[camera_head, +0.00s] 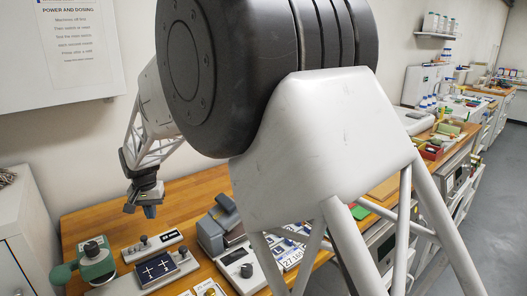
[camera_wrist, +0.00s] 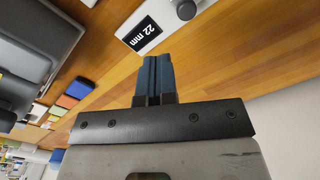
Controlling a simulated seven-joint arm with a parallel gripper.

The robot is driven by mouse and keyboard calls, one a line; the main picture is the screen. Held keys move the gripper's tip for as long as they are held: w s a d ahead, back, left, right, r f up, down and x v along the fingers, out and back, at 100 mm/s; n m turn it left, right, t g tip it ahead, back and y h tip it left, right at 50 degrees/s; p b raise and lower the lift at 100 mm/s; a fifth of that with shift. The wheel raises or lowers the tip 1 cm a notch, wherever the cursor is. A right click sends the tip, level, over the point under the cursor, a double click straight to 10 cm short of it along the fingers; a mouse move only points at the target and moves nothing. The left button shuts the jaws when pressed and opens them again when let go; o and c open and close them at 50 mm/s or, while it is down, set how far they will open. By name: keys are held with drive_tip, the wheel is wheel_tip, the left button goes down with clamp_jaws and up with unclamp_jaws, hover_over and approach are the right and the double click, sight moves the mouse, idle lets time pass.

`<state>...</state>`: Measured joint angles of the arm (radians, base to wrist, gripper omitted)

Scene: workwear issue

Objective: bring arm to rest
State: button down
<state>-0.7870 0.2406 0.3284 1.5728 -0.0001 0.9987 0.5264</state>
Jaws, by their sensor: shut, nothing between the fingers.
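My gripper (camera_head: 150,211) hangs above the wooden bench (camera_head: 85,222) at the left of the head view, its fingers pointing down. In the wrist view, the two blue fingers of my gripper (camera_wrist: 157,57) lie side by side, shut and empty, with bare wood of the bench (camera_wrist: 230,50) behind them. My own arm fills the middle of the head view and hides part of the bench.
Below my gripper stand a green device (camera_head: 95,262) and a dark panel with two crosses (camera_head: 158,268). A grey device (camera_head: 217,228) stands to the right. A grey cabinet (camera_head: 25,235) is at far left.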

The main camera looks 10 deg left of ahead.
drive_tip(key=s+d+r+m, duration=0.15)
drive_tip(key=d+r, duration=0.25)
drive_tip(key=d, duration=0.9)
drive_tip(key=s+d+r+t, duration=0.1)
drive_tip(key=s+d+r, duration=0.3)
drive_tip(key=d, duration=0.9)
drive_tip(key=s+d+r, duration=0.1)
drive_tip(key=d+r, duration=0.4)
drive_tip(key=d, duration=0.8)
drive_tip(key=s+d+f+m+t, duration=0.1)
drive_tip(key=s+d+f, duration=0.1)
drive_tip(key=s+d, duration=2)
drive_tip(key=shift+s+f+m+t, duration=0.3)
drive_tip(key=shift+s+f+m, duration=0.1)
drive_tip(key=shift+s, duration=0.8)
